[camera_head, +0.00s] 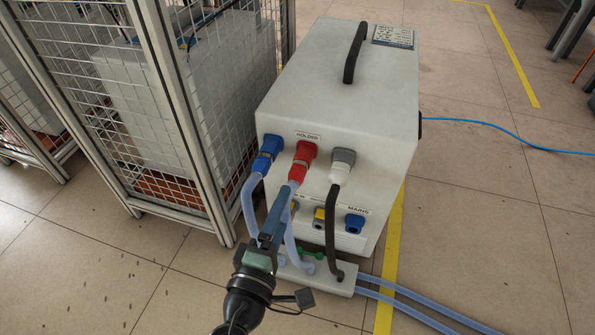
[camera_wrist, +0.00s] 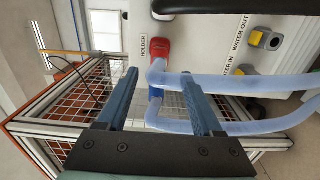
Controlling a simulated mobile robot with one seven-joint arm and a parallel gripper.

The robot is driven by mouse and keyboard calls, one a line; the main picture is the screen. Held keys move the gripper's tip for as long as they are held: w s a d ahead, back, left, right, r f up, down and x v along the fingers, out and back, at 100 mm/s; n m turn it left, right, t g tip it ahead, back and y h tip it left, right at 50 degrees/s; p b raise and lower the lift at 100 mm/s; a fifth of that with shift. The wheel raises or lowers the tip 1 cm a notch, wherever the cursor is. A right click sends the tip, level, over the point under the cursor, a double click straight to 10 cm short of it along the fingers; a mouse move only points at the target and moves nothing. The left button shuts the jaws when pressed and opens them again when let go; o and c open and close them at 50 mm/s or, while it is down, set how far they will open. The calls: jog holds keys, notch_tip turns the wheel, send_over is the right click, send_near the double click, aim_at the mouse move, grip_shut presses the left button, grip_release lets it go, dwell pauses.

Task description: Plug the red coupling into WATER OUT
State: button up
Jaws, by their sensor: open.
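The red coupling (camera_head: 303,160) sits plugged into the HOLDER row on the front of the white cabinet (camera_head: 335,85), with a clear hose from its lower end. In the wrist view the red coupling (camera_wrist: 160,50) lies ahead, between the two fingertips in the picture. My gripper (camera_head: 286,192) is open and empty below the coupling, near its hose; the wrist view shows both fingers (camera_wrist: 158,75) apart. The WATER OUT port (camera_wrist: 265,39), grey and yellow, looks empty; in the head view it is the lower middle port (camera_head: 319,217).
A blue coupling (camera_head: 266,155) and a grey-white one (camera_head: 342,165) flank the red one. A black cable (camera_head: 331,225) hangs right. A blue MAINS socket (camera_head: 354,223) is lower right. A mesh cage (camera_head: 150,100) stands close left. Hoses reach a low white block (camera_head: 340,286).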

aim_at(293, 185)
jog(key=shift+x, duration=4)
grip_shut()
jog(key=shift+s, duration=0.1)
jog(key=shift+v, duration=2.9)
jog(key=shift+b, duration=0.3)
